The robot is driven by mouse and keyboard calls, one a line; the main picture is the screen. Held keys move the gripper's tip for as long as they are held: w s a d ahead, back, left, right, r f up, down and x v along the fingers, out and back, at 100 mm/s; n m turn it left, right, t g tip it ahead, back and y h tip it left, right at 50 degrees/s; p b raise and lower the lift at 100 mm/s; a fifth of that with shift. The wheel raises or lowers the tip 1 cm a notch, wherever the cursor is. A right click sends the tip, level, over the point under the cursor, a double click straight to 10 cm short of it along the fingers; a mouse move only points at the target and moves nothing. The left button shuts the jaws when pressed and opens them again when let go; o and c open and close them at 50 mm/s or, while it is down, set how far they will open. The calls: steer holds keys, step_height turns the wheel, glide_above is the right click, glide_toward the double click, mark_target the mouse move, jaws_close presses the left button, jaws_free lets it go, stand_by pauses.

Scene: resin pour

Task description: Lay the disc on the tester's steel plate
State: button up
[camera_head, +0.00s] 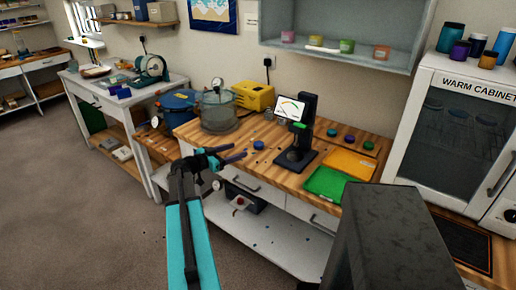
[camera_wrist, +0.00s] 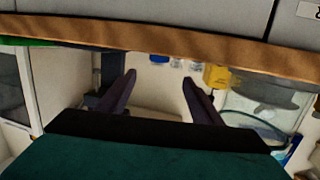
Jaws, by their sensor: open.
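The tester (camera_head: 308,120) is a black stand with a dial screen on the bench. Its plate (camera_head: 293,155) is low on the base and looks dark and empty, though small in view. A small blue disc (camera_head: 258,145) lies on the wood left of the tester. Green and blue discs (camera_head: 350,139) sit in a row to its right; I cannot tell which one is meant. My gripper (camera_head: 238,152) is open over the bench's front edge, left of the blue disc. In the wrist view my gripper (camera_wrist: 160,82) is open with nothing between the fingers.
An orange tray (camera_head: 350,164) and a green tray (camera_head: 326,184) lie right of the tester. A pressure pot (camera_head: 218,112) and yellow case (camera_head: 254,96) stand behind left. The warm cabinet (camera_head: 460,130) is at right.

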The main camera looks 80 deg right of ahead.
mark_target(255, 145)
steer(key=shift+s+d, duration=0.1)
stand_by(0.3)
steer(key=p+x, duration=0.2)
steer(key=x, duration=0.5)
steer(key=shift+s+d+p, duration=0.1)
steer(key=shift+p, duration=0.25)
steer(key=shift+s+d+f, duration=0.1)
steer(key=shift+s+d, duration=0.3)
steer(key=p+x, duration=0.3)
steer(key=x, duration=0.1)
steer(key=shift+w, duration=0.1)
steer(key=shift+s+d+f+p, duration=0.25)
steer(key=shift+s+d+p, duration=0.05)
steer(key=shift+s+d, duration=0.15)
